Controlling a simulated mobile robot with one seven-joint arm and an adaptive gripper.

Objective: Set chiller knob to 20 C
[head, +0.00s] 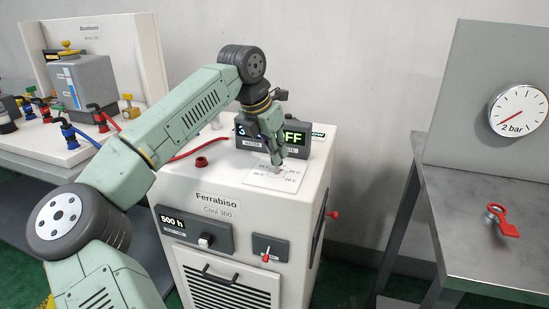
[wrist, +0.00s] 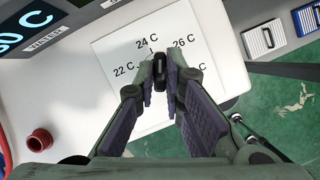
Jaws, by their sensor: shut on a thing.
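The chiller (head: 180,192), a white cabinet labelled Ferrabiso Cool 300, stands in the middle of the head view. On its top lies a white dial plate (head: 262,182), also in the wrist view (wrist: 112,88), where 22 C, 24 C and 26 C are readable; another mark is partly covered. My gripper (head: 277,160) points down over the plate. In the wrist view my gripper (wrist: 161,82) is shut on the small dark knob (wrist: 160,64) at the plate's middle. The fingers hide much of the knob, and I cannot tell its pointer's setting.
A dark display (head: 297,139) behind the plate shows OFF; its left part is partly hidden by my arm. A red cap (head: 201,162) sits on the chiller top. A metal table (head: 470,235) with a gauge (head: 519,110) stands right. A bench with valves stands left.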

